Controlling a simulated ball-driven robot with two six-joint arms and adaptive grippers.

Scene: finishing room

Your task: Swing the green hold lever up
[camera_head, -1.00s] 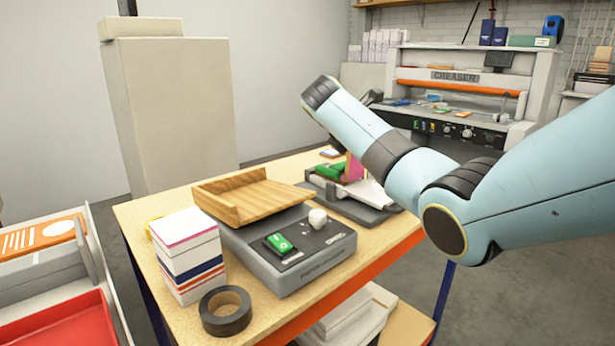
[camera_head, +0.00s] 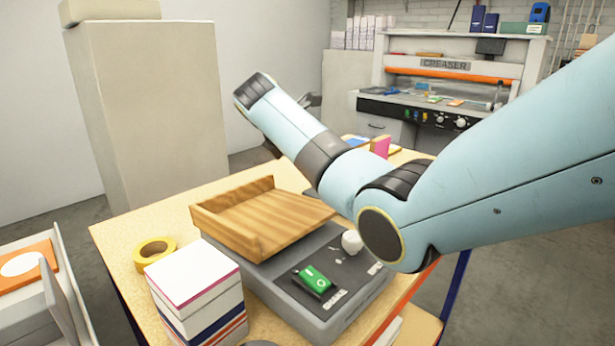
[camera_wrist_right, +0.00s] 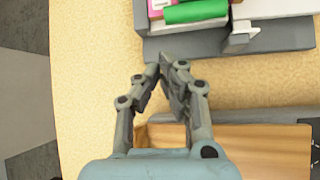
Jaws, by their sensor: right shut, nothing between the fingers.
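A green bar (camera_wrist_right: 197,12), seemingly the hold lever, lies at the top of the right wrist view over a grey device (camera_wrist_right: 275,38). In the head view my right arm hides most of this device and the gripper; a pink block (camera_head: 381,146) shows behind the arm. My left gripper is not in view.
A wooden tray (camera_head: 255,215) sits on a grey machine (camera_head: 335,310) with a green switch (camera_head: 315,279) and white knob (camera_head: 351,241). A paper stack (camera_head: 195,280) and yellow tape roll (camera_head: 140,262) stand left. Bare tabletop (camera_wrist_right: 90,90) lies left of the gripper.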

